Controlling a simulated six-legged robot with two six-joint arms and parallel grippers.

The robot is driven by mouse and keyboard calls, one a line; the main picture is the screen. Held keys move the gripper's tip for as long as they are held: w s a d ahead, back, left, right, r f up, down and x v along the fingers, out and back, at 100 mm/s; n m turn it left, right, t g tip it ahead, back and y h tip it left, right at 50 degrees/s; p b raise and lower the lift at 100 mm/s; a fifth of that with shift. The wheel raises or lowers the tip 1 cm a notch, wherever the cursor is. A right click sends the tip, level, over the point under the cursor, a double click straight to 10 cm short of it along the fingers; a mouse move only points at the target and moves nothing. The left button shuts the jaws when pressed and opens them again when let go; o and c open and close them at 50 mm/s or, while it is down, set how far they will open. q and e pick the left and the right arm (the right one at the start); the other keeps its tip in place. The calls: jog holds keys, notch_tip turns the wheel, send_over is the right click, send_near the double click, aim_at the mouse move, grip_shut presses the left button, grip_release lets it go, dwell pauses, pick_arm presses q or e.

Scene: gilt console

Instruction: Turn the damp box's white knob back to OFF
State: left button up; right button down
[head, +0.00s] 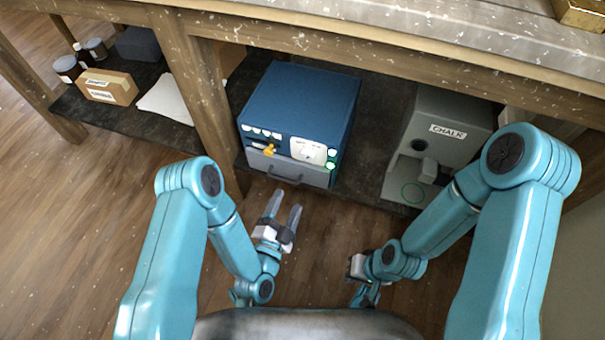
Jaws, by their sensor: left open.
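The damp box appears to be the blue cabinet (305,98) on the dark lower shelf, its front facing me. On its front are a white plate (309,152) with a small pale knob on it, a yellow lever or knob (268,150), a row of white buttons and green lights at the right. The knob's pointer and lettering are too small to read. My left gripper (286,203) is open and empty, in front of and below the cabinet, apart from it, fingers pointing toward it. My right gripper (360,286) is low at the right; its fingers are mostly hidden.
A grey machine labelled CHALK (447,130) stands right of the blue cabinet. A wooden post (203,100) and the tabletop edge (400,52) frame the shelf. At left are a cardboard box (108,87), jars and a white sheet (166,100). The floor in front is clear.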

aim_at(305, 159)
pick_arm(q)
jog(key=b+x, duration=0.2)
jog(key=x, duration=1.1)
jog(key=shift+w+d+b, duration=0.1)
jog(key=shift+w+b, duration=0.2)
jog(key=shift+c, duration=0.4)
jog(key=c, duration=1)
